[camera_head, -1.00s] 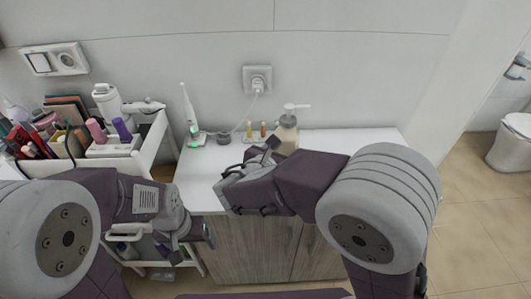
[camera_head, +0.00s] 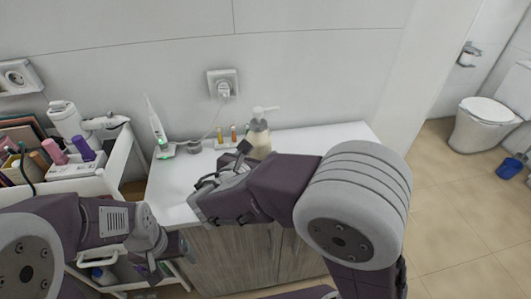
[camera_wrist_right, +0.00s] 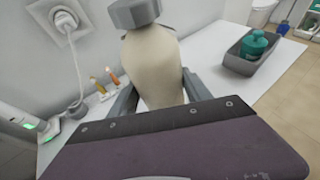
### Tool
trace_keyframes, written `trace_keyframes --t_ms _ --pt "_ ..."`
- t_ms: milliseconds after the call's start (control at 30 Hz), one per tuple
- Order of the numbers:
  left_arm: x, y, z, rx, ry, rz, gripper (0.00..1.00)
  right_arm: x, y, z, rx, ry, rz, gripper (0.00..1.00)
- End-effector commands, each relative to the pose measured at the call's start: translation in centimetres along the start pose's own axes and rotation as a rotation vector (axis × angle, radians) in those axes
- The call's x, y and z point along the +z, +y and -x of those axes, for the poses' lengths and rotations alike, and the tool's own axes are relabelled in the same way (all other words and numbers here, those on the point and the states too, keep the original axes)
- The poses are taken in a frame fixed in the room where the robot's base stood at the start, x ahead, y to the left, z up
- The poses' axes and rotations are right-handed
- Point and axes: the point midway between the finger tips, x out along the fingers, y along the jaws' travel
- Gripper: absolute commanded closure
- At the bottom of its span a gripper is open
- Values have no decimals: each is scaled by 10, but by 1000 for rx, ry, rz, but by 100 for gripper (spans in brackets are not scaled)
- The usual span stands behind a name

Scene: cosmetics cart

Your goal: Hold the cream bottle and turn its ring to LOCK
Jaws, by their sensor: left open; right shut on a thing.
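The cream bottle (camera_head: 259,140) stands upright on the white counter, with a pale body, a grey ring and a white pump top (camera_head: 264,112). In the right wrist view the bottle body (camera_wrist_right: 155,65) fills the middle, with its grey ring (camera_wrist_right: 134,13) at the top edge. My right gripper (camera_head: 246,147) is shut on the bottle body, one finger on each side (camera_wrist_right: 158,92). Any marking on the ring is too small to read. My left gripper (camera_head: 180,262) is open and empty, low in front of the counter, left of the bottle and well apart from it.
An electric toothbrush (camera_head: 157,124) on its charger stands left of the bottle, near small vials (camera_head: 226,134) and a wall plug (camera_head: 223,88). A white cart (camera_head: 110,170) with cosmetics is at left. A grey tray (camera_wrist_right: 240,57) with a teal jar lies right of the bottle.

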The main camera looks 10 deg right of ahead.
Motion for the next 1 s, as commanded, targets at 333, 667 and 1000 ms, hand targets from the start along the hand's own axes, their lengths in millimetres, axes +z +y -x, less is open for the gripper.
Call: trace_keyframes --t_ms 333,667,1000 --pt "1 0 -13 0 0 0 18 -28 33 -10 0 -3 0 100" --pt "2 0 -19 0 0 0 18 -51 63 -19 -1 -5 -3 100" --pt "2 0 -22 0 0 0 18 -70 87 -26 -3 -6 -4 100"
